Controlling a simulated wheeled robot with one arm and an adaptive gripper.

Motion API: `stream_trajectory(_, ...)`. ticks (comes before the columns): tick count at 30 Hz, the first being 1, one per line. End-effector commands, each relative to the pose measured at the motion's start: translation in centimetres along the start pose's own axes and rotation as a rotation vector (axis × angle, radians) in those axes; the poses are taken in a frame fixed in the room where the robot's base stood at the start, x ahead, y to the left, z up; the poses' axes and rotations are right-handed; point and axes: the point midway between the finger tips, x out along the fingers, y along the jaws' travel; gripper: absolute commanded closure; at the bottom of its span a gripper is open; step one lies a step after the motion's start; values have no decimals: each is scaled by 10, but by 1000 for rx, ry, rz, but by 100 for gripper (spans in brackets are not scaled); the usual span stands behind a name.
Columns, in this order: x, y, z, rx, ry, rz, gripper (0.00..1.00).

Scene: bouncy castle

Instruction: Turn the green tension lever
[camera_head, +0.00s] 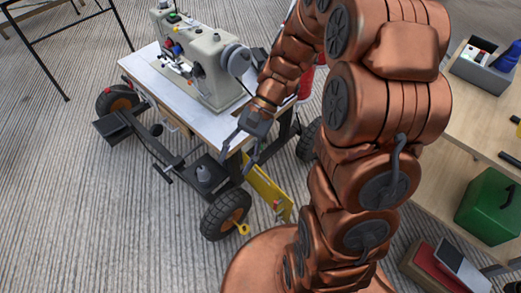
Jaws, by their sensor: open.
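A cream sewing machine (212,62) stands on a white-topped wheeled cart (190,112). Small coloured parts, red, blue and yellow, sit on the machine's left head. A tiny green spot (173,18) shows at the top of that head; I cannot tell whether it is the green tension lever. My gripper (236,160) is open and empty. It points down at the cart's front right edge, to the front and right of the machine head, apart from the coloured parts.
The cart has black wheels (225,214) and a yellow bar (268,188) low at its right. At right, a wooden table (440,165) bears a grey bin (482,68) and a green box (488,207). A black frame stands at top left. The ribbed floor at left is clear.

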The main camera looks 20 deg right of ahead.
Motion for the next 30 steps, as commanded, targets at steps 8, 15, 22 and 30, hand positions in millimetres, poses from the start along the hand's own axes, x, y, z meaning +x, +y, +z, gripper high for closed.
stream_trajectory(8,5,-13,-82,175,-108,-229,47)
stream_trajectory(15,2,-13,-156,321,-186,-433,47)
stream_trajectory(22,-2,3,-233,459,-255,-630,47)
stream_trajectory(30,-3,38,-321,610,-324,-858,47)
